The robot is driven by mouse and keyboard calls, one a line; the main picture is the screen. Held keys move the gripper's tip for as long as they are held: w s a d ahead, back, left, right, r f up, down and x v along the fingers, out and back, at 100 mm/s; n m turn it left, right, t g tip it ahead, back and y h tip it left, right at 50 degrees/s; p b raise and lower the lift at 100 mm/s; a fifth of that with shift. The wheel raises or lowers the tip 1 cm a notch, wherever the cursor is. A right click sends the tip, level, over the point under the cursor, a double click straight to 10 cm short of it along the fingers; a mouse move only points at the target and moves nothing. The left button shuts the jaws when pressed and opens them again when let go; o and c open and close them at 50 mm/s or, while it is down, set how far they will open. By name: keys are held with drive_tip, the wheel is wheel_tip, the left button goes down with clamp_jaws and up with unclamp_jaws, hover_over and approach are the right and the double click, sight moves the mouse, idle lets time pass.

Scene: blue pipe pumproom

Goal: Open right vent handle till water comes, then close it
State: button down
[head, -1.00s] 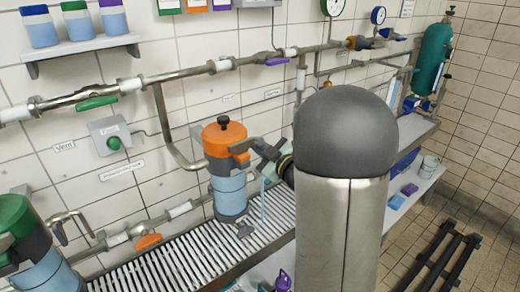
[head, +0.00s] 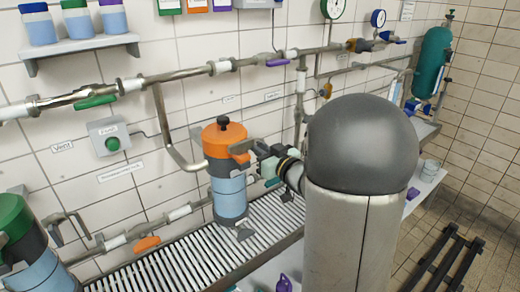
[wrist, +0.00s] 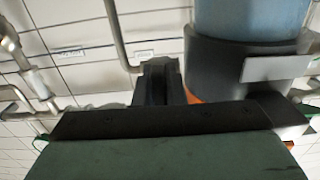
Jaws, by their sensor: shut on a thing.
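The right vessel (head: 228,190) has an orange lid (head: 222,141) with a black knob and a light blue lower band. It stands upright on the grating. My gripper (head: 257,153) is at the right side of its lid and shut on the right vent handle there; the handle is mostly hidden by the fingers. In the wrist view the dark fingers of my gripper (wrist: 158,82) are close together beside the vessel (wrist: 245,55). No water stream shows below the handle now.
A green-lidded vessel (head: 30,250) stands at the left. Steel pipes with a green valve handle (head: 95,102), a purple one (head: 277,62) and an orange one (head: 146,244) run along the wall. The slatted grating (head: 180,265) lies in front. A teal cylinder (head: 431,58) stands far right.

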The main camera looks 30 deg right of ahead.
idle(0.4)
drive_tip(key=c, duration=1.5)
unclamp_jaws()
drive_tip(key=shift+s, duration=0.15)
drive_tip(key=s+d+b, duration=0.1)
drive_tip(key=s, duration=0.7)
drive_tip(key=s+d+b, duration=0.1)
drive_tip(key=s+d, duration=0.1)
drive_tip(key=s, duration=0.6)
drive_tip(key=shift+s+d+b, duration=0.25)
drive_tip(key=shift+s+b, duration=0.1)
drive_tip(key=shift+s, duration=0.05)
